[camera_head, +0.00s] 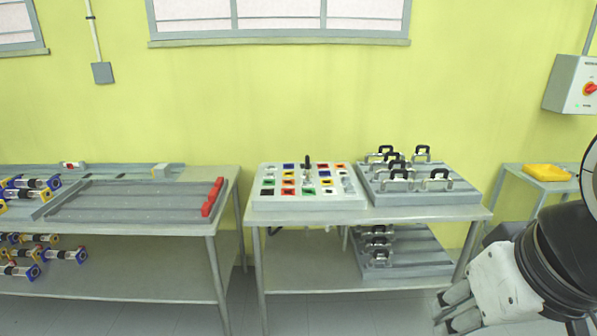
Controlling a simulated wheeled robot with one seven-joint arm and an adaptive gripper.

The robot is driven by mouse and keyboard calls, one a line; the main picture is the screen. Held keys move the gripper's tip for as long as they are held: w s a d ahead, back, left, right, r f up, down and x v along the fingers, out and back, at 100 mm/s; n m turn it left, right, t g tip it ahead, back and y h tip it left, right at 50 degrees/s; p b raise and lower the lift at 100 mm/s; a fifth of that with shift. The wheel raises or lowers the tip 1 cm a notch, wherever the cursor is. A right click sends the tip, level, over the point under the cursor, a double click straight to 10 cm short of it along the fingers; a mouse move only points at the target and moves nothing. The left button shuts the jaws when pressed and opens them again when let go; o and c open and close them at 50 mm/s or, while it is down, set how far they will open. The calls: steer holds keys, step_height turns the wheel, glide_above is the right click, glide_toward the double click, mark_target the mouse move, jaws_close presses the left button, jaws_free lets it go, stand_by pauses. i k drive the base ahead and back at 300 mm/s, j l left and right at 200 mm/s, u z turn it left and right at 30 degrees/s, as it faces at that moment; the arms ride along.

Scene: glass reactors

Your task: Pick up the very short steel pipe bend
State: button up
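Several bent, handle-like pipe pieces with steel ends and dark middles stand on a grey ribbed tray (420,198) on the right-hand table. One bend (437,178) stands at the tray's right front, and another bend (421,152) stands at the back. More bends (377,243) sit on a similar tray on the shelf below. I cannot tell which one is the very short steel pipe bend. My gripper (446,309) is at the lower right, in front of the table and apart from the bends. Whether its fingers are open is unclear; no held object shows.
A white board (262,202) with coloured squares and small fittings lies left of the bends' tray. A left table (150,226) carries coloured-end cylinders and red blocks. A yellow tray (547,173) rests on a small right table. A switch box (575,84) hangs on the wall.

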mark_target(307, 173)
steer(key=i+j, duration=0.15)
steer(key=i, duration=0.5)
steer(key=i+j, duration=0.15)
steer(key=i, duration=0.45)
steer(key=i+j, duration=0.15)
steer(key=i, duration=0.5)
steer(key=i+j, duration=0.15)
steer(key=i, duration=0.5)
